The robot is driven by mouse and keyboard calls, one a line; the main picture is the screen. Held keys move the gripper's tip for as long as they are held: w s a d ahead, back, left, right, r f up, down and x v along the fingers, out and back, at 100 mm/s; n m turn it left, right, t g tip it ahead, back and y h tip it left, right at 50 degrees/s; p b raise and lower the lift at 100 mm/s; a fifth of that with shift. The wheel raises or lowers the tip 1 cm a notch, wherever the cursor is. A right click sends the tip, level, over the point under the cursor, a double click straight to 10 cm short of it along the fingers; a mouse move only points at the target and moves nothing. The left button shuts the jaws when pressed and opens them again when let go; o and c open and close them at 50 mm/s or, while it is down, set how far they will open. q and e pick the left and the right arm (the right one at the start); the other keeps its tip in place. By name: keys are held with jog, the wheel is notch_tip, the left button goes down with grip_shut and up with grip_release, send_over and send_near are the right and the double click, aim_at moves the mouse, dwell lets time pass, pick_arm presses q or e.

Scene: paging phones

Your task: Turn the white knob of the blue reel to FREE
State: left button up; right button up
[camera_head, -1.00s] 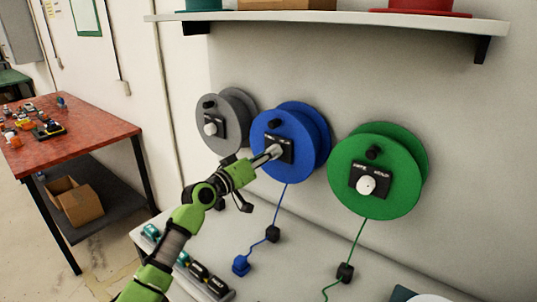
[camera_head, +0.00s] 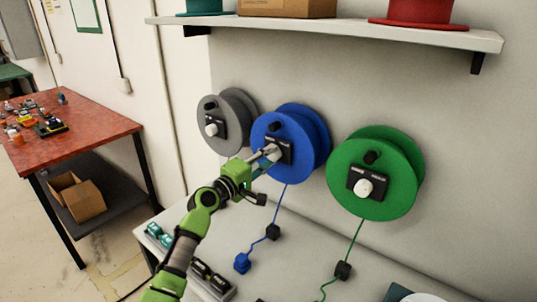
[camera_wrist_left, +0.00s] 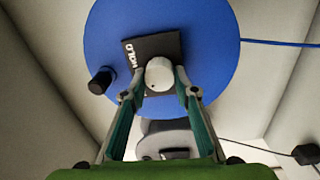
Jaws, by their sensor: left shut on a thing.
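The blue reel (camera_head: 312,134) hangs on the wall between a grey reel and a green reel. A black plate (camera_head: 285,146) on its face carries the white knob (camera_head: 273,153). My left gripper (camera_head: 267,157) is shut on the white knob, with its fingers coming from the lower left. In the left wrist view the white knob (camera_wrist_left: 160,73) sits between the two fingertips (camera_wrist_left: 159,88). The plate's word HOLD (camera_wrist_left: 131,56) is readable there; the FREE label cannot be read. My right gripper is not in view.
The grey reel (camera_head: 238,104) is left of the blue reel; the green reel (camera_head: 391,160) is right of it. A shelf (camera_head: 345,27) runs above. A red table (camera_head: 84,138) stands at far left.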

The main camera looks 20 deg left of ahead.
pick_arm(q)
jog(key=shift+n, duration=0.7)
jog(key=o, duration=1.1)
jog(key=shift+s, duration=0.1)
jog(key=v, duration=1.1)
jog(key=shift+s+a+f, duration=0.1)
jog(key=shift+s+a, duration=0.1)
jog(key=shift+s, duration=0.2)
